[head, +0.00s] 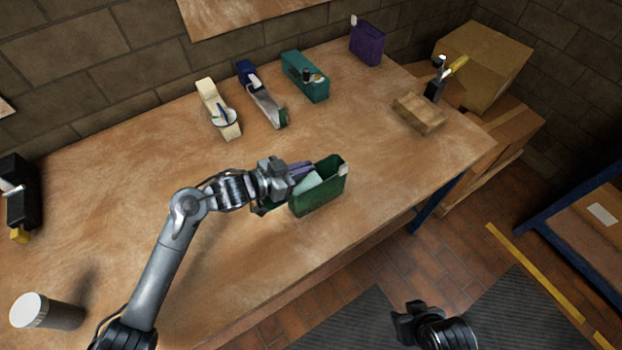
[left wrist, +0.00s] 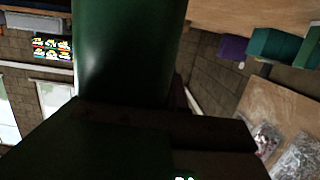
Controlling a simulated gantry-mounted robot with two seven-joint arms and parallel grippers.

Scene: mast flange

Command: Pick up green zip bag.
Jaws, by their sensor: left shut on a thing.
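The green zip bag (head: 325,195) stands upright near the middle of the wooden table, with a pale tag at its top right corner. My left gripper (head: 298,184) comes in from the left and is shut on the bag's left end. Purple patches show beside the gripper; I cannot tell what they belong to. In the left wrist view, a large dark green surface (left wrist: 130,45), seemingly the bag, fills the upper middle. I cannot tell whether the bag touches the table. My right gripper (head: 408,322) is low in the head view, off the table; its jaw opening is unclear.
Behind on the table (head: 130,215) are a cream item (head: 212,100), a blue-and-grey item (head: 265,100), a teal box (head: 305,76) and a purple bag (head: 367,42). Table right of the bag is clear.

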